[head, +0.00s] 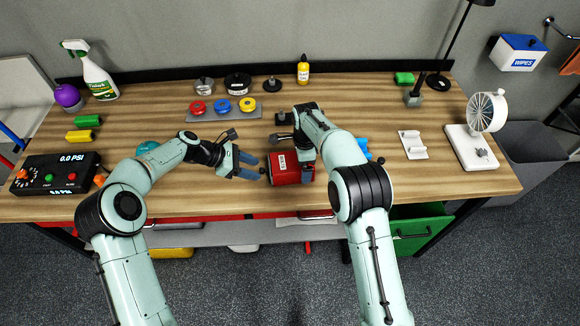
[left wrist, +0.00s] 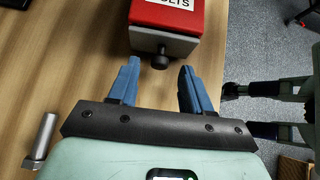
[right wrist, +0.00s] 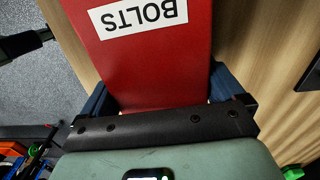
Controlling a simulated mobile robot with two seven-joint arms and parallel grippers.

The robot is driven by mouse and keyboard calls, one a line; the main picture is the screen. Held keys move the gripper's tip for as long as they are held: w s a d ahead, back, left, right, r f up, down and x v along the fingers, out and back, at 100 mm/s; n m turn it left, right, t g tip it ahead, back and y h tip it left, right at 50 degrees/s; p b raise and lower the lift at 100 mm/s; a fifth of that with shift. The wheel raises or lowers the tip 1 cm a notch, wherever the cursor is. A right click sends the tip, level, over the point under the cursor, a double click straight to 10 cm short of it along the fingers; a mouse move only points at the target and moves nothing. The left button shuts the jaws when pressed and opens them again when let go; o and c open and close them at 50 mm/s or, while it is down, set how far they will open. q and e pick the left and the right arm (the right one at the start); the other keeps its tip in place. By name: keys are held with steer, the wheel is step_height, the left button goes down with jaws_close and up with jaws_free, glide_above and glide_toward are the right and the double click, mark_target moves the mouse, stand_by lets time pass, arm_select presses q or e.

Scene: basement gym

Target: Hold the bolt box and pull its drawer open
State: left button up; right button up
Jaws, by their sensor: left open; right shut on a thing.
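The red bolt box (head: 287,168) lies near the table's front edge in the head view, labelled BOLTS. My right gripper (right wrist: 160,95) is shut on the box (right wrist: 150,60), with a blue finger along each side. The box's grey drawer front (left wrist: 161,43) and its dark round knob (left wrist: 160,62) face my left gripper in the left wrist view. My left gripper (head: 247,165) is open, its fingertips (left wrist: 158,75) on either side of and just short of the knob. The drawer looks closed.
A metal bolt (left wrist: 42,138) lies on the wooden table (head: 200,190) beside my left gripper. A grey tray with coloured discs (head: 223,107) stands behind. A pressure box (head: 55,174) is at the left.

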mark_target(264, 171)
arm_select(q)
steer(key=x, duration=0.4)
steer(key=shift+d+f, duration=0.1)
steer(key=shift+s+d, duration=0.2)
steer(key=shift+d, duration=0.05)
stand_by(0.4)
jaws_close()
